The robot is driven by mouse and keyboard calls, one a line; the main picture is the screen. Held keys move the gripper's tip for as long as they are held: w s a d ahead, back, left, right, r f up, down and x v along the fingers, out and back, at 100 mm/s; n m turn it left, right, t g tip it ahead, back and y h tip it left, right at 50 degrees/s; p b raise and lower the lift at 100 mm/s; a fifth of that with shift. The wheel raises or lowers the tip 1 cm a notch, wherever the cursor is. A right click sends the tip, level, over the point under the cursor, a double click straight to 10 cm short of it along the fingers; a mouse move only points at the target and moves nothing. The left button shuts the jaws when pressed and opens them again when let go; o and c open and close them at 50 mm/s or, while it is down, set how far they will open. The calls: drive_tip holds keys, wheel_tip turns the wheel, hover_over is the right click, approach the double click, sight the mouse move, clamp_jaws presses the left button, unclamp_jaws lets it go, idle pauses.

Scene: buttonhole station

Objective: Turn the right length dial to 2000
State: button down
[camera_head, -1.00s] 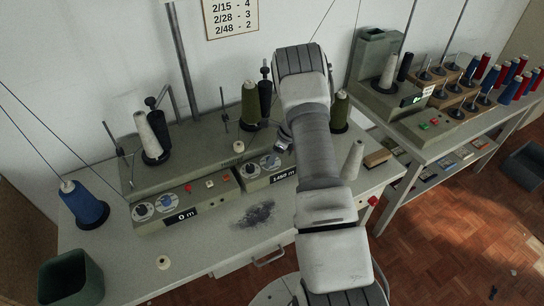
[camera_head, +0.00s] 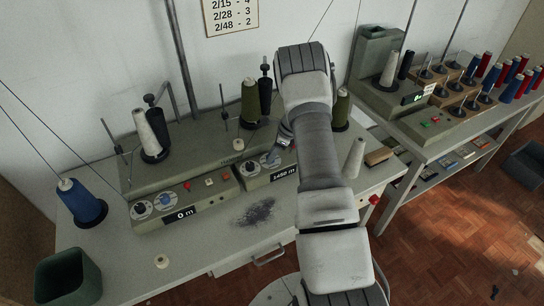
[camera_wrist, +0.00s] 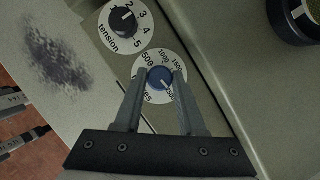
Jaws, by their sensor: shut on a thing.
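The right length dial, a blue knob on a white numbered disc, is in the wrist view (camera_wrist: 160,79). The disc shows 500, 1000 and 1500; its lower marks are partly covered by my fingers. The knob's white line points down and right, toward a partly covered mark. My gripper (camera_wrist: 159,80) is shut on the knob, one finger at each side. In the head view the right length dial (camera_head: 271,160) is beside my arm, above the right display (camera_head: 284,174), which reads about 1400-odd m; its last digits are unclear.
The black tension dial (camera_wrist: 123,19) lies close to the length dial. The left winder's display (camera_head: 181,215) reads 0 m. Thread cones stand behind, among them an olive cone (camera_head: 250,100) and a white cone (camera_head: 354,157). A dark smudge (camera_head: 257,211) marks the tabletop in front.

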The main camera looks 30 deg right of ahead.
drive_tip(key=n+b, duration=0.1)
drive_tip(key=n, duration=0.1)
drive_tip(key=n+g+b, duration=0.1)
drive_tip(key=n+b, duration=0.1)
drive_tip(key=shift+w+d+f+y, duration=0.1)
drive_tip(key=shift+w+f+y, duration=0.05)
drive_tip(key=shift+y, duration=0.25)
drive_tip(key=shift+n+g+b, duration=0.8)
drive_tip(key=shift+n+b, duration=0.45)
drive_tip(key=shift+n, duration=0.35)
drive_tip(key=c, duration=0.5)
unclamp_jaws()
drive_tip(key=shift+r, duration=0.25)
drive_tip(key=v, duration=1.7)
drive_tip(key=shift+w, duration=0.15)
drive_tip(key=shift+d, duration=0.1)
